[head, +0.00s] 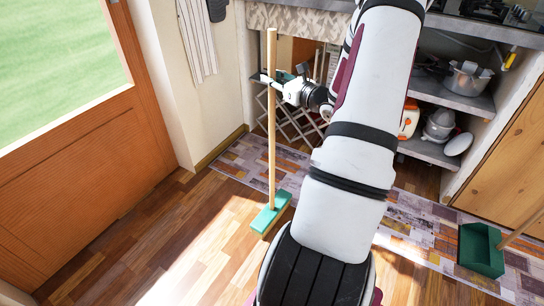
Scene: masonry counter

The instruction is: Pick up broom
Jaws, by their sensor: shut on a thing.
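The broom (271,140) stands upright in the head view, with a long pale wooden handle and a green head (270,215) at its lower end. My gripper (270,80) is shut on the upper part of the broom's handle, some way below its top end. The finger contact is small and partly hidden by the handle. The broom head is at or just above the wooden floor by the rug's edge; I cannot tell whether it touches.
A patterned rug (415,226) runs along the counter. A green dustpan (482,250) with a wooden handle lies at right. Shelves (465,100) with pots are behind my arm. A wooden door (100,150) is at left. The floor (150,245) at front left is clear.

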